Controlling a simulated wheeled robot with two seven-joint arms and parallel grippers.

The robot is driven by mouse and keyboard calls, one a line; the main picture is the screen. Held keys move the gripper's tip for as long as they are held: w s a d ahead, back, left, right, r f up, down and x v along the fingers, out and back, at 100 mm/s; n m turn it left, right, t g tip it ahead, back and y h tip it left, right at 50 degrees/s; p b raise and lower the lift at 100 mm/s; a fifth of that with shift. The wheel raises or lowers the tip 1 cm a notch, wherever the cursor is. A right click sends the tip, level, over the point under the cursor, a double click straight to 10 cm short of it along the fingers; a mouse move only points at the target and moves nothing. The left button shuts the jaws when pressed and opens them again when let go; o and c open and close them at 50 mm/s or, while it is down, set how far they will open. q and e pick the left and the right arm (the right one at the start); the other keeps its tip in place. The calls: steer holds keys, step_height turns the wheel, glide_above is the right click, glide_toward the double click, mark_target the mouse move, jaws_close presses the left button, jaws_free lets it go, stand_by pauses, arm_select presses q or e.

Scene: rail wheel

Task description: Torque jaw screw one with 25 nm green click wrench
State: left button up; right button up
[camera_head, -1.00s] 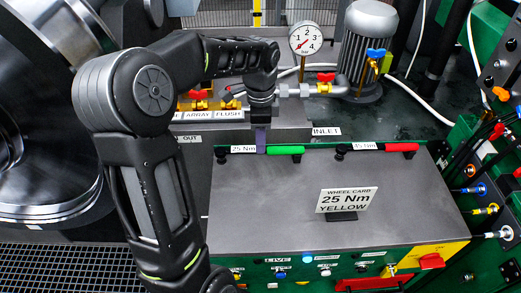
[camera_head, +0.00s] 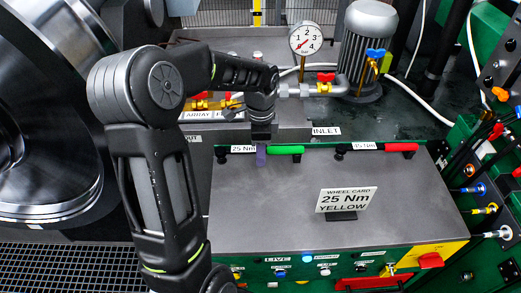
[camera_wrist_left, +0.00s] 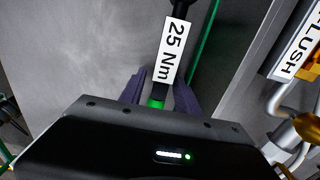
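The green-handled click wrench (camera_head: 285,150) lies along the back edge of the grey bench top, with a "25 Nm" label at its left. My left gripper (camera_head: 262,154) is over the wrench near that label. In the left wrist view, its two purple fingers (camera_wrist_left: 160,90) stand apart, one on each side of the labelled wrench (camera_wrist_left: 172,50); a bit of green handle shows between them. I cannot tell whether they touch it. A red-handled wrench (camera_head: 402,148) lies to the right on the same edge. I cannot make out jaw screw one. My right gripper is not in view.
A card (camera_head: 347,200) reading "WHEEL CARD 25 Nm YELLOW" stands on the grey bench top (camera_head: 260,220). Behind are a gauge (camera_head: 306,40), a motor (camera_head: 366,50) and valves. A large metal wheel (camera_head: 45,110) is at left. Hoses and fittings crowd the right.

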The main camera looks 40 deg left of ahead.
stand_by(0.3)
arm_select(q)
jaws_close()
stand_by(0.3)
